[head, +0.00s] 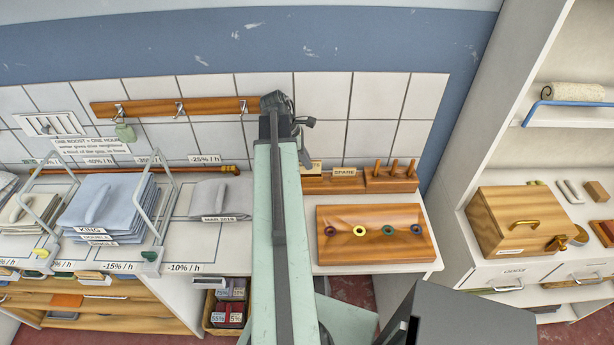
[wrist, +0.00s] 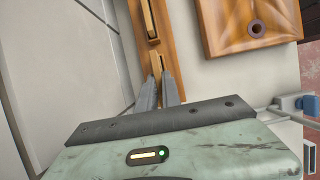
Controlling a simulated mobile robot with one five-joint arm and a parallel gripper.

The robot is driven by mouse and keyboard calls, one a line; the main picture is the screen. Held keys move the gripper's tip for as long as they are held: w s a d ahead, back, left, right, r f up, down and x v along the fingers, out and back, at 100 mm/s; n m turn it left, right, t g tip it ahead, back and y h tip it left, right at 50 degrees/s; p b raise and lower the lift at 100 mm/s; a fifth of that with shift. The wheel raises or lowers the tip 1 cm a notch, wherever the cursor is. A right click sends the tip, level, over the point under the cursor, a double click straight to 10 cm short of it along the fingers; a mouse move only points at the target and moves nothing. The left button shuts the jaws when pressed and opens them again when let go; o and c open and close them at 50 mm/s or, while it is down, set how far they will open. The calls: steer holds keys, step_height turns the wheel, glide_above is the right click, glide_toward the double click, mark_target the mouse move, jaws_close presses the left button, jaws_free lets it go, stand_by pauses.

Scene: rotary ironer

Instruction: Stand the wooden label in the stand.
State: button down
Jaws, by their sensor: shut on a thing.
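My gripper (wrist: 160,84) is shut on a small pale wooden label (wrist: 157,63) at its fingertips in the wrist view. The label is over the left end of the long wooden stand (wrist: 173,62), in line with its length. I cannot tell whether its lower edge is seated in the stand. A second label, marked SPARE (head: 345,171), stands upright on the stand (head: 325,184), which also shows in the head view.
A wooden board with several coloured rings (head: 412,246) lies in front of the stand. A pegged block (head: 391,184) is at the stand's right. A tiled wall (head: 378,97) rises close behind. A wooden box (head: 515,215) sits at right.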

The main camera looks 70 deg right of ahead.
mark_target(311, 173)
step_height(311, 173, down, 4)
steer(key=b, duration=0.3)
steer(key=shift+b, duration=0.4)
steer(key=shift+r, duration=0.25)
steer(key=shift+f, duration=0.15)
steer(key=c, duration=1.5)
jaws_free()
steer(key=shift+c, duration=0.2)
steer(key=shift+r+p, duration=0.35)
steer(key=shift+p, duration=0.05)
steer(key=p+v, duration=1)
steer(key=v, duration=0.1)
steer(key=shift+r+p, duration=0.3)
steer(key=shift+p, duration=0.1)
